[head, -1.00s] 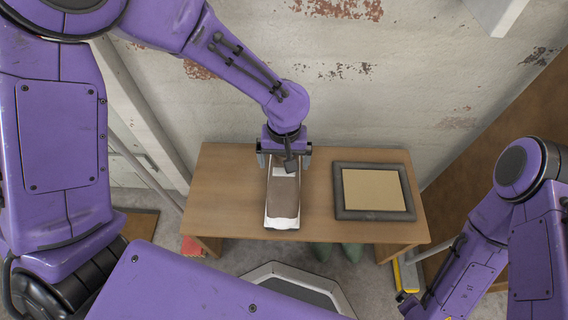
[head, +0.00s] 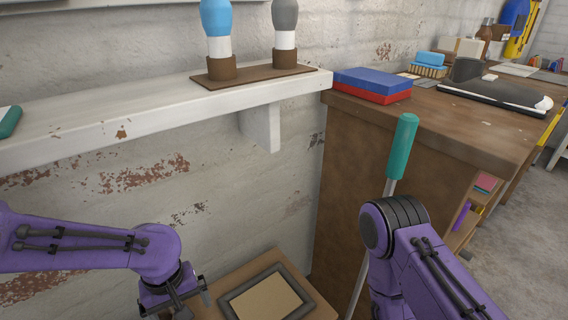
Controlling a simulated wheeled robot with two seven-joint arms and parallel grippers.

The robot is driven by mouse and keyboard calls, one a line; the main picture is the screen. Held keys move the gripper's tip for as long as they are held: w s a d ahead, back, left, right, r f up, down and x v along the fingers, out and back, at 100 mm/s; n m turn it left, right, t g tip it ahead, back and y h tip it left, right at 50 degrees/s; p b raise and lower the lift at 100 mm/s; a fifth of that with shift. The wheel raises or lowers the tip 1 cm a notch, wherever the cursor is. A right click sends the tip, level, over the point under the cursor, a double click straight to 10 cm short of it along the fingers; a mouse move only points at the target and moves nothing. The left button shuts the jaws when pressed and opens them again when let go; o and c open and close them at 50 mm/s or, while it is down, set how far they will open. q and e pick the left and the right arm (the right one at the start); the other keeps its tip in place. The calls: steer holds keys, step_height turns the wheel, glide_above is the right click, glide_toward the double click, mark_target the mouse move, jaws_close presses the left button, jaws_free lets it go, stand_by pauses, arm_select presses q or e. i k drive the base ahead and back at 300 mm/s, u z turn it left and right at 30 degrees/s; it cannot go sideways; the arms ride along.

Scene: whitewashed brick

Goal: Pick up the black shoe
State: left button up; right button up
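A long black shoe (head: 495,93) with a white toe and sole edge lies on the brown workbench top at the right in the head view. It is well away from both arms. My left gripper (head: 178,304) is at the lower edge, left of the framed board, and is partly cut off. What lies between its fingers is not visible. My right arm (head: 410,250) rises at the lower right, in front of the workbench. Its gripper is below the picture.
The workbench (head: 420,130) also bears a blue and red box (head: 372,84), a brush (head: 428,70) and bottles. A green-handled pole (head: 402,145) leans before it. A white shelf (head: 130,110) holds two bulb-shaped items. A framed board (head: 265,298) lies on the small table.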

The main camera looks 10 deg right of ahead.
mark_target(466, 79)
steer(key=u, duration=0.45)
steer(key=k, duration=2.1)
steer(key=z, duration=1.4)
steer(key=i, duration=1.7)
steer(key=z, duration=0.05)
